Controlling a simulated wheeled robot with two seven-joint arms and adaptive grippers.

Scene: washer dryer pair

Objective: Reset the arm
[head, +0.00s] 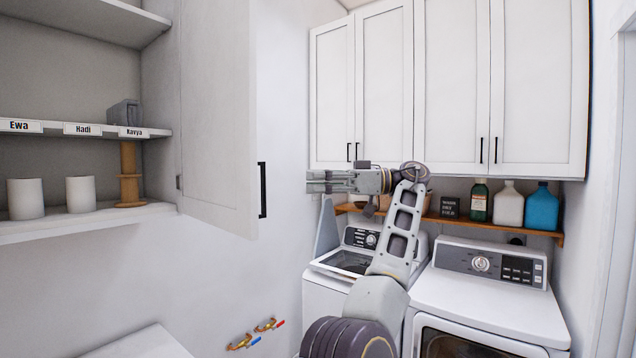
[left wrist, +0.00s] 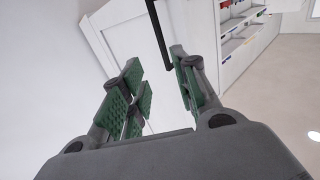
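My left arm rises from the bottom middle of the head view, and its gripper (head: 312,182) points left toward the open cabinet door (head: 222,110). In the left wrist view the gripper (left wrist: 160,85) is open, with green pads spread apart and nothing between them. The door's black handle (head: 262,190) stands left of the gripper in the head view. A black handle bar (left wrist: 158,38) shows beyond the fingertips in the left wrist view, apart from them. My right gripper is in neither view.
The open cabinet's shelves hold white canisters (head: 26,198) and a grey box (head: 125,113). A washer (head: 350,262) and a dryer (head: 490,300) stand behind my arm. Bottles (head: 541,208) line a wooden shelf (head: 460,222) below closed cabinets (head: 450,85). Valves (head: 240,342) are low on the wall.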

